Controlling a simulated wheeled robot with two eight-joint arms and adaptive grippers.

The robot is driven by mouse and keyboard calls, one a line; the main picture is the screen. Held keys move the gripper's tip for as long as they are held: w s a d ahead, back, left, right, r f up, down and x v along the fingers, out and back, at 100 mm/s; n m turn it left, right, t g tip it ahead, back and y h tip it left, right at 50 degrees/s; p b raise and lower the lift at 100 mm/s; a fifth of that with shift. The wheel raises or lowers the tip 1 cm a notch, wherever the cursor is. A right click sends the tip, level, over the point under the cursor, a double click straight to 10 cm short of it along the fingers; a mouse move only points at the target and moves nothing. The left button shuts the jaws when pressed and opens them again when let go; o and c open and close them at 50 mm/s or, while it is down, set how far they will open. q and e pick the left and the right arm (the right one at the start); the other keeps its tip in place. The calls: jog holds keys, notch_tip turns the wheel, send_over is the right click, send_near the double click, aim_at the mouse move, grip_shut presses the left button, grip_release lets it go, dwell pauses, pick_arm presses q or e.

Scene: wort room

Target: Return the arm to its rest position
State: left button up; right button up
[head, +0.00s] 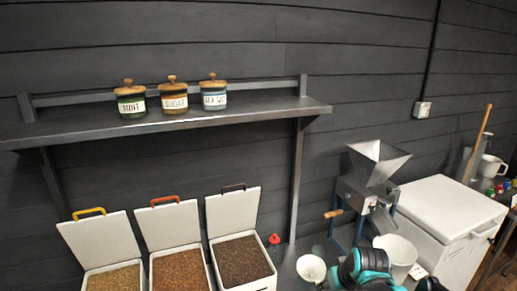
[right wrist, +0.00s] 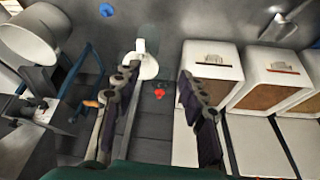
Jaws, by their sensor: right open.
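My right arm (head: 368,270) shows at the bottom of the head view, teal and black, in front of a white bucket. Its gripper is not clearly seen there. In the right wrist view my right gripper (right wrist: 157,75) has its two dark fingers spread wide apart, with nothing held between them. Behind the gap, a white funnel-like cup (right wrist: 143,66) and a small red item (right wrist: 160,92) show, apart from the fingers as far as I can tell. My left gripper is in neither view.
Open lidded bins of grain (head: 180,270) stand at the lower left. A grain mill (head: 372,185), a white bucket (head: 398,252) and a white chest (head: 445,215) stand to the right. The white cup (head: 311,268) is beside my arm. A wall shelf (head: 230,110) holds three labelled jars (head: 173,97).

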jog(key=s+a+f+m+t, duration=0.1)
jog(key=s+a, duration=0.2)
jog(key=s, duration=1.2)
jog(key=shift+s+m+t+h, duration=0.3)
jog(key=shift+m, duration=0.1)
